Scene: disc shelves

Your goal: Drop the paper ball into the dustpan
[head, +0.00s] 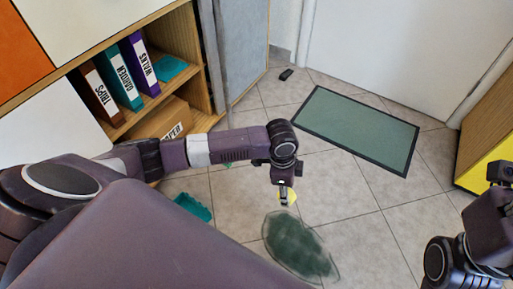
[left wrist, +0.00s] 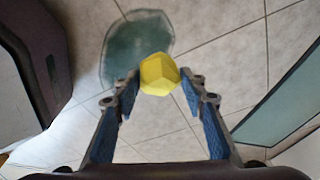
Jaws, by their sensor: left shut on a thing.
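The paper ball (head: 287,197) is yellow and faceted. My left gripper (head: 284,188) is shut on it and holds it above the tiled floor. In the left wrist view, the ball (left wrist: 159,74) sits between the two fingertips (left wrist: 158,82). A teal object (head: 193,207), which looks like the dustpan, lies on the floor to the left of the gripper, partly hidden by my arm. Part of my right arm shows at the right edge, but its fingers cannot be made out.
A dark green translucent oval patch (head: 298,246) lies on the floor near the gripper. A green mat (head: 358,128) lies by the white door. A shelf with binders (head: 128,75) stands at left, a yellow-fronted cabinet (head: 491,168) at right. Floor between is mostly clear.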

